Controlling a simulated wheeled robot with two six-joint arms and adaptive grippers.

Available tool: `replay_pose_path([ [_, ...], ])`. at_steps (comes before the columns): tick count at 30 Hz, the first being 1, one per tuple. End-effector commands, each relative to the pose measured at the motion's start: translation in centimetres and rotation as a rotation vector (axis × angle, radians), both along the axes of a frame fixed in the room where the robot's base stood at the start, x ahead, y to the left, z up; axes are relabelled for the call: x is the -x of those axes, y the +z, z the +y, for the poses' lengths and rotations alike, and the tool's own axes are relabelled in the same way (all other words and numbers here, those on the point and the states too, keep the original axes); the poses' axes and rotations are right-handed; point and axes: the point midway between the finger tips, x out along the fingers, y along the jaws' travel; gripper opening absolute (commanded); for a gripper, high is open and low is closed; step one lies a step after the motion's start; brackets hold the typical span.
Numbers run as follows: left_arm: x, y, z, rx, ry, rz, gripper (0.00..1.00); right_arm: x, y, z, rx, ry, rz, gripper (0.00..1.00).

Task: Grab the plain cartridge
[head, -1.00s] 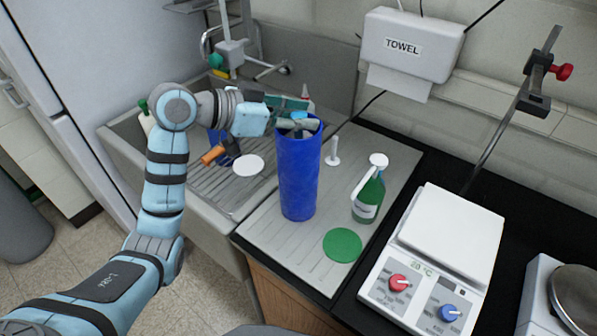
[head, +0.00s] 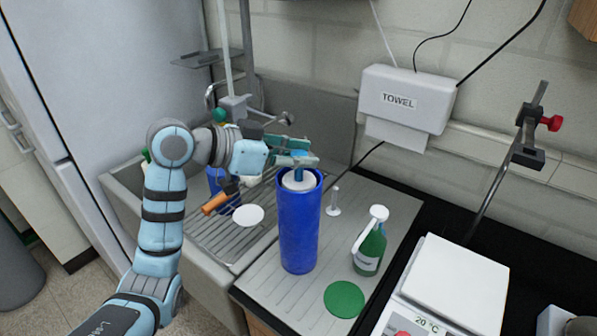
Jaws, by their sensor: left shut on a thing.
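A tall blue cylinder (head: 299,230) stands upright on the ribbed drainboard, open at the top. A white round piece (head: 299,184) with a blue stem shows at its mouth and looks like the plain cartridge; its lower part is hidden inside the cylinder. My left gripper (head: 304,160) is just above the mouth, shut on the blue stem of the cartridge. The white top stands level with or slightly above the rim. My right gripper is not in view.
A green spray bottle (head: 370,249) and a small white stand (head: 333,203) are right of the cylinder. A green disc (head: 344,299) lies in front. A white disc (head: 249,215) and an orange-handled tool (head: 215,204) are at the sink. A hotplate (head: 452,285) stands right.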

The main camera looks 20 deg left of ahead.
Motion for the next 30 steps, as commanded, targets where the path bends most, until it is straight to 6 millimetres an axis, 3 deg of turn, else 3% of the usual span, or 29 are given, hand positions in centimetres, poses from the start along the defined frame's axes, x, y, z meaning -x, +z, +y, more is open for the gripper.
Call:
replay_pose_path([
  [18, 0.0, 17.9, 0.0, 0.004, 0.001, -0.005, 0.0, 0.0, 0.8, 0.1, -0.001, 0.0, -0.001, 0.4],
  [24, 0.0, 22.1, 0.0, 0.003, 0.0, -0.003, 0.0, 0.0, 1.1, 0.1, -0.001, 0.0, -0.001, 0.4],
  [30, 0.0, 24.8, 0.0, 0.003, 0.001, -0.001, 0.0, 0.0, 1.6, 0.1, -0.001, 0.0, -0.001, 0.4],
])
